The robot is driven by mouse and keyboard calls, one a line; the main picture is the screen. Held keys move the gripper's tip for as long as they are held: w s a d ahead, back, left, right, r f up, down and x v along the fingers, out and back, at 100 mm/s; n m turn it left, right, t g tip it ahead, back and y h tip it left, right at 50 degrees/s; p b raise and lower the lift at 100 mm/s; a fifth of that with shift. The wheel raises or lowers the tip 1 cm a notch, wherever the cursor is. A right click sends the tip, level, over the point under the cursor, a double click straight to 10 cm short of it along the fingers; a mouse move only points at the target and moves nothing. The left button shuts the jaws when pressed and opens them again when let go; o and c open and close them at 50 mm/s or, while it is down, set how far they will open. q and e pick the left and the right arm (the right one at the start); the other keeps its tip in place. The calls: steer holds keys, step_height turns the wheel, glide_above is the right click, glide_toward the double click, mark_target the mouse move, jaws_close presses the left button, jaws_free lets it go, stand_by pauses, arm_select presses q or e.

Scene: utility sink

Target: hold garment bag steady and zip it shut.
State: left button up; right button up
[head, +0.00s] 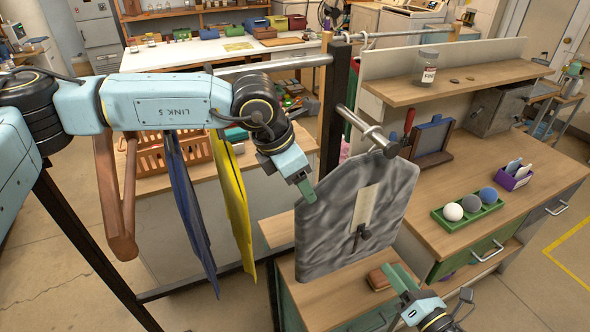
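The grey garment bag (325,235) hangs by its hook from a metal rail, with its front facing me. A pale strip (367,205) runs down its front, with a dark zipper pull (361,236) at the strip's lower end. My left gripper (306,190) is at the bag's upper left edge; whether it touches or grips the edge is unclear. My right gripper (399,278) is below and right of the bag, apart from the zipper pull. The finger gap of either gripper is not clear.
Blue (190,210) and yellow (236,205) hanging pieces are left of the bag. A brown wooden block (378,281) lies below the bag. A green tray (467,222) of balls and a purple box (513,178) stand on the right counter. A jar (427,67) stands on the shelf.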

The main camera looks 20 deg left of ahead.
mark_target(315, 208)
arm_select(q)
steer(key=x, duration=1.1)
